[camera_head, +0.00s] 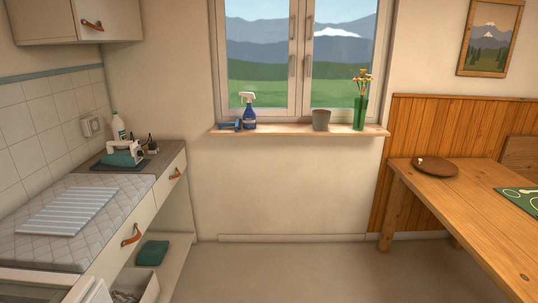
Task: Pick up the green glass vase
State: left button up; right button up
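The green glass vase (360,114) stands upright at the right part of the wooden window sill (284,131). Several yellowish flowers (362,80) stick up out of it. A grey pot (321,120) stands to its left with a gap between them. The vase is in front of the window's right edge and nothing covers it. Neither of my grippers shows in the head view.
A blue spray bottle (249,112) and a small blue item (229,125) are on the sill's left part. A wooden table (470,195) with a brown dish (435,167) stands right. A counter (110,210) with drawers lines the left. The floor (290,270) between is clear.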

aim_at(361, 106)
jog(key=z, duration=0.35)
jog(key=i, duration=2.6)
jog(key=z, duration=0.8)
